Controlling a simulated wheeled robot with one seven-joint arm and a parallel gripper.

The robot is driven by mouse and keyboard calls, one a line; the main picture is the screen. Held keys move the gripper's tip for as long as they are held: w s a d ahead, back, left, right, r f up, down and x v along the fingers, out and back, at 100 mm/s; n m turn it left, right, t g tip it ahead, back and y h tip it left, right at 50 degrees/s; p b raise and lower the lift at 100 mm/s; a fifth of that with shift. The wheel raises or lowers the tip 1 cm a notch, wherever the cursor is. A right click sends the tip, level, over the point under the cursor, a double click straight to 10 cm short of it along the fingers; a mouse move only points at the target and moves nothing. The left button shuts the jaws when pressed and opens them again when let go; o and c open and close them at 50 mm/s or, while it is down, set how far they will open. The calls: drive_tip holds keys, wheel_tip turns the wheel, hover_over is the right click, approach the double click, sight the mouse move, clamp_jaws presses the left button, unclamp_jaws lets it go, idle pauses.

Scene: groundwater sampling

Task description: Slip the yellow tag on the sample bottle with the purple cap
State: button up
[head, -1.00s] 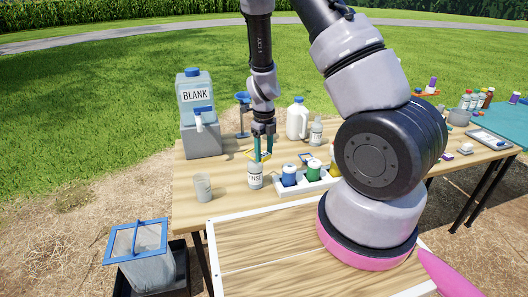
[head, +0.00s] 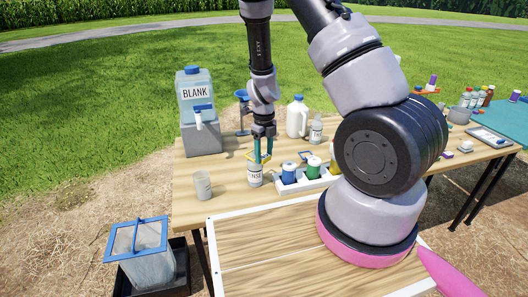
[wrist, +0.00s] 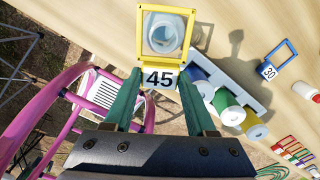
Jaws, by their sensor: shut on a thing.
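My gripper (wrist: 160,100) is shut on the number plate of the yellow tag (wrist: 187,40), which is marked 45 and has an open square frame. In the wrist view the frame lines up around the round top of a white bottle (wrist: 165,35). In the head view my gripper (head: 263,155) points down and holds the tag low at the top of this bottle (head: 254,179), whose label ends in "NSE". No purple cap shows on it.
A white rack (head: 309,186) with blue, green and yellow pieces stands just right of the labelled bottle. A cup (head: 203,185) stands to the left and a white jug (head: 297,117) behind. A blue tag marked 30 (wrist: 282,52) lies on the table.

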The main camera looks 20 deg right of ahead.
drive_tip(key=shift+f, duration=0.1)
drive_tip(key=o, duration=1.1)
drive_tip(key=shift+c, duration=0.2)
wheel_tip(320, 180, up, 11)
drive_tip(key=shift+f, duration=0.1)
